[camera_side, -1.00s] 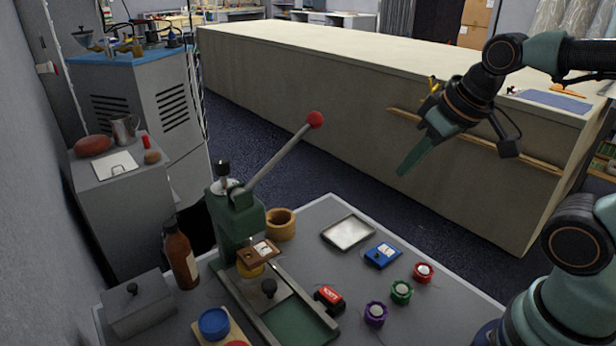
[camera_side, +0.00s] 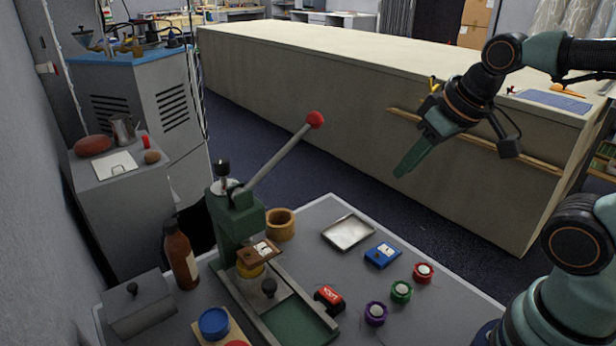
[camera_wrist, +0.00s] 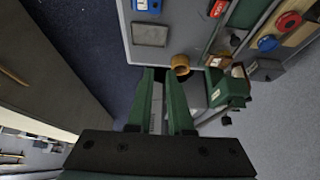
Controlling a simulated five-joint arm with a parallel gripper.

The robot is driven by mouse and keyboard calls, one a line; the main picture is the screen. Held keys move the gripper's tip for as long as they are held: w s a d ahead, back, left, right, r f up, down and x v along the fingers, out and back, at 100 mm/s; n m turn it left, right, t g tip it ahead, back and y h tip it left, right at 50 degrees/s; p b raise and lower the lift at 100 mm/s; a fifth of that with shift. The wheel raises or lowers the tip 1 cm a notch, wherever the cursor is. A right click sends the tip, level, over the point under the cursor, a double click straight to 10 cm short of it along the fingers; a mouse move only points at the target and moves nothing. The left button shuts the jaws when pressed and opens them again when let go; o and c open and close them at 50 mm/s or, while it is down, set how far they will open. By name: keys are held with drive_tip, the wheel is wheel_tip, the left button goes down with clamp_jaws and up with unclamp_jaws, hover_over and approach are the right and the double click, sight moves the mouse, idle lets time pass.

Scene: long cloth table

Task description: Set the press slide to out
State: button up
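The press (camera_side: 238,215) is a green upright body with a long lever (camera_side: 280,155) raised to the right, ending in a red ball. At its foot, a grey slide plate (camera_side: 285,302) with a black knob (camera_side: 269,287) sits between two rails, partly under the press head. A green bed (camera_side: 297,325) shows in front of it. My gripper (camera_side: 402,170) hangs high to the right of the press, well apart from it. In the wrist view its two green fingers (camera_wrist: 163,78) are spread with nothing between them. The press (camera_wrist: 228,88) shows there beyond the right finger.
A wooden ring (camera_side: 280,224), a shallow metal tray (camera_side: 348,232), a blue meter (camera_side: 382,255), a red block (camera_side: 329,298) and several coloured knobs stand right of the press. A brown bottle (camera_side: 181,258) and grey box (camera_side: 138,303) are left. Air around my gripper is free.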

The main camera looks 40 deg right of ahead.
drive_tip(key=o, duration=0.5)
drive_tip(key=shift+w+a+f, duration=0.15)
drive_tip(key=shift+w+a, duration=0.1)
drive_tip(key=shift+a, duration=0.1)
drive_tip(key=shift+o, duration=0.3)
drive_tip(key=w+a+f+n+g+y, duration=0.1)
drive_tip(key=w+a+f, duration=0.3)
drive_tip(key=a, duration=0.5)
drive_tip(key=shift+w+a+n, duration=0.15)
drive_tip(key=shift+n, duration=0.65)
drive_tip(key=n+y, duration=0.1)
drive_tip(key=n, duration=0.1)
approach(268, 286)
drive_tip(key=shift+g, duration=0.4)
drive_tip(key=shift+w+d+x, duration=0.1)
drive_tip(key=shift+w+x, duration=0.05)
drive_tip(key=shift+x, duration=1.95)
drive_tip(key=shift+w+d+x, duration=0.1)
drive_tip(key=shift+w+x, duration=0.1)
drive_tip(key=shift+x, duration=1.9)
drive_tip(key=shift+r, duration=0.1)
clamp_jaws()
drive_tip(key=shift+a, duration=0.2)
